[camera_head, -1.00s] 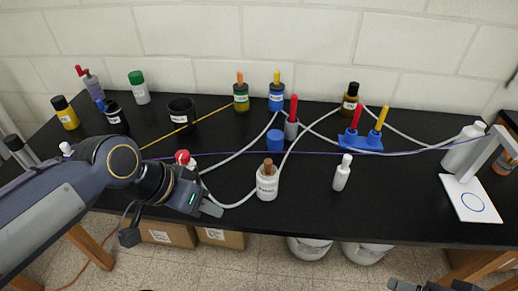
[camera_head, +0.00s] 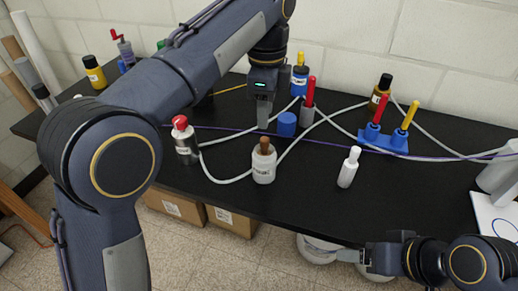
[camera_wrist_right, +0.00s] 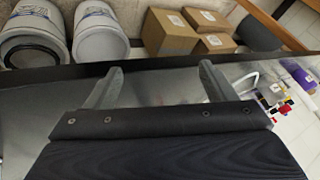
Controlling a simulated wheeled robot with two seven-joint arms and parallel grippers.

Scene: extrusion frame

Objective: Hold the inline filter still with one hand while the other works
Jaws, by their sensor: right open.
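No part is clearly marked as the inline filter, and I cannot tell which one it is. A silver bottle with a red knob (camera_head: 186,141) stands at left with white tubing leading from it. A blue cylinder (camera_head: 287,124) stands mid-table beside the tubing. My right gripper (camera_head: 350,256) is low, at the table's front edge. In the right wrist view it (camera_wrist_right: 158,82) is open, with nothing between the fingers.
A white bottle with a brown stopper (camera_head: 263,165) and a small white bottle (camera_head: 349,167) stand near the front. A blue stand with red and yellow handles (camera_head: 384,139) is at right. A purple cord crosses the table. The front right of the black table (camera_head: 410,195) is clear.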

